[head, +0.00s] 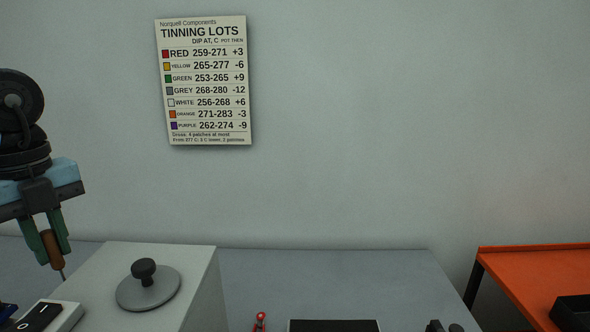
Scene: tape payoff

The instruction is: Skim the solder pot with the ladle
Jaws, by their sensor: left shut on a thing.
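My left gripper (47,236) points down at the left edge of the head view. Its green fingers are shut on the brown handle (53,250) of a tool with a thin metal rod below it, which looks like the ladle. The rod's lower end and any bowl cannot be made out. To its right is a light grey box (190,272), which may be the solder pot's housing. A round grey lid (160,290) with a black knob lies on its top. No molten solder shows. My right gripper is not in view.
A white unit with a black switch (40,316) is at bottom left. A red-tipped item (260,320) and a dark object (333,326) show at the bottom edge. An orange table (530,262) with a black tray (574,312) stands right. A tinning chart (204,80) hangs on the wall.

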